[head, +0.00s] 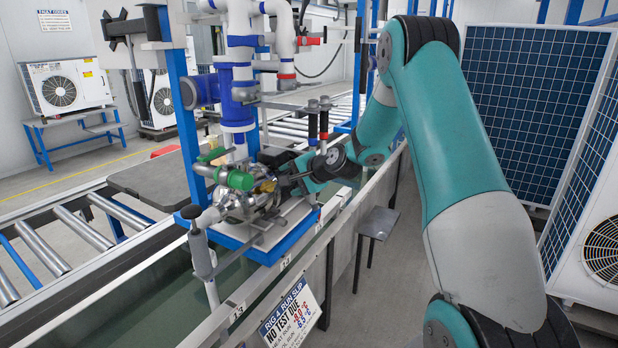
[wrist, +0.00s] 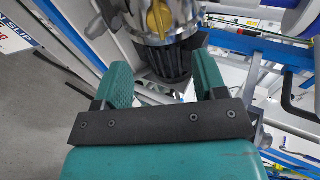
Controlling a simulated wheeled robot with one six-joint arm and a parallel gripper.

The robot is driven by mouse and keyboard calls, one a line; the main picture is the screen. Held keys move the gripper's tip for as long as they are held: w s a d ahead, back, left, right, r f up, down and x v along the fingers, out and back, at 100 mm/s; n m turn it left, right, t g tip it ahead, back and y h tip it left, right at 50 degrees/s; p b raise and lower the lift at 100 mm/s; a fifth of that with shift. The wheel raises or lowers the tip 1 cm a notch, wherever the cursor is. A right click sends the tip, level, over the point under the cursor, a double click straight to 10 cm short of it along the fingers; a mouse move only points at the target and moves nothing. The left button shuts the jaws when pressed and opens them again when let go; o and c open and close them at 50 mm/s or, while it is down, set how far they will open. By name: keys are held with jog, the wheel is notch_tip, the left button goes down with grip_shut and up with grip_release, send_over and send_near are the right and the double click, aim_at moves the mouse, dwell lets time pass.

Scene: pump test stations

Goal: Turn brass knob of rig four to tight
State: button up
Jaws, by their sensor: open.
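The brass knob (wrist: 158,18) shows at the top of the wrist view, on a shiny metal pump body (wrist: 185,18). In the head view a small brass-coloured part (head: 265,186) sits on the pump at the rig, partly hidden by fittings and my gripper. My gripper (wrist: 164,72) is open, with its two teal fingers spread apart. A dark ribbed cylinder (wrist: 170,62) under the pump body lies beyond and between the fingers; I cannot tell whether they touch it. Nothing is held. The knob lies beyond the fingertips. Any tight marking is too small to read.
A slip reading "RIG 4 RUN SLIP" (head: 288,312) hangs on the front rail. A small grey stool (head: 378,223) stands below my arm.

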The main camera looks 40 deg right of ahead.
jog(key=v, duration=0.7)
jog(key=shift+b, duration=0.35)
